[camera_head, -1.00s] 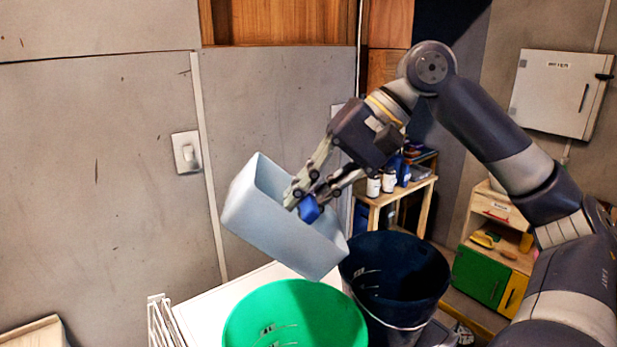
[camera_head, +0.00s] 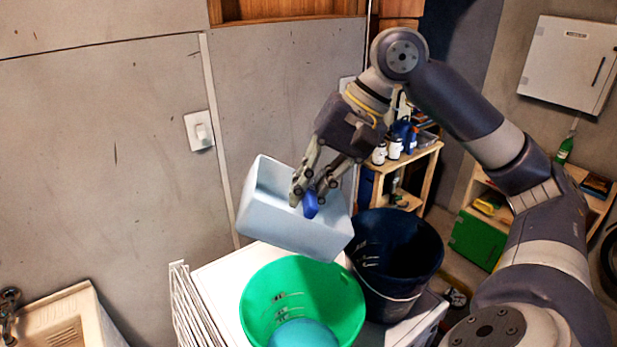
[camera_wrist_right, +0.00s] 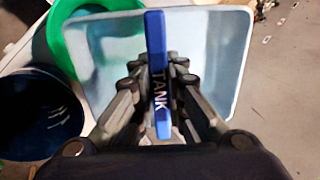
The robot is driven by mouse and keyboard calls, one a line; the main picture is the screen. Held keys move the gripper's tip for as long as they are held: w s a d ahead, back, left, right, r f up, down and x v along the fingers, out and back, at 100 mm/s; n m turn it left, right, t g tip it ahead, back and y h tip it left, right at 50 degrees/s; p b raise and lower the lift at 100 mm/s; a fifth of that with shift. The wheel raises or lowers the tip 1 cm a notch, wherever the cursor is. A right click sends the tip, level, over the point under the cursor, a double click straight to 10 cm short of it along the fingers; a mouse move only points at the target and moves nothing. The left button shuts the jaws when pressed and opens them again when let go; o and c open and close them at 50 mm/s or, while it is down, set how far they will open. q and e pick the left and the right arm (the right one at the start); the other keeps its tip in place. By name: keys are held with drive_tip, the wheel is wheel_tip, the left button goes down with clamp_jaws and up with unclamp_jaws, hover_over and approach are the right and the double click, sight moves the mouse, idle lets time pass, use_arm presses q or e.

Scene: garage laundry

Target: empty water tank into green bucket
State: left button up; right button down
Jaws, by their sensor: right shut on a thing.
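The pale blue water tank (camera_head: 285,228) is an open box above the back of the green bucket (camera_head: 258,300), tilted down to the right. My right gripper (camera_head: 308,195) is shut on its blue handle (camera_head: 312,205). In the right wrist view, the handle (camera_wrist_right: 157,75), marked TANK, stands between the fingers (camera_wrist_right: 158,100), with the tank's pale inside (camera_wrist_right: 215,60) behind. I cannot make out water in the tank. A round light blue surface (camera_head: 302,334) shows low in the green bucket, cut by the picture's edge; I cannot tell if it is water. My left gripper is out of view.
A dark blue bucket (camera_head: 400,255) stands right beside the green one, both on a white surface (camera_head: 222,272). A white wire rack (camera_head: 190,310) is to the left, and a sink (camera_head: 75,320) at the lower left. A wooden shelf with bottles (camera_head: 405,165) stands behind.

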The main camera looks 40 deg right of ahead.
drive_tip(key=shift+w+a+r+g+h+p, duration=0.3)
drive_tip(key=shift+w+a+r+h+p, duration=0.2)
drive_tip(key=shift+w+r, duration=0.1)
drive_tip(key=shift+a+r+h, duration=0.1)
drive_tip(key=shift+r+h, duration=0.2)
drive_tip(key=shift+h, duration=0.1)
drive_tip(key=shift+w+a+r+g+h, duration=0.4)
drive_tip(key=shift+a+r+g+h, duration=0.1)
drive_tip(key=shift+r+g+h, duration=0.15)
drive_tip(key=shift+w+a+r+g+h, duration=0.4)
drive_tip(key=shift+a+r+g+h, duration=0.1)
drive_tip(key=shift+g+h, duration=0.25)
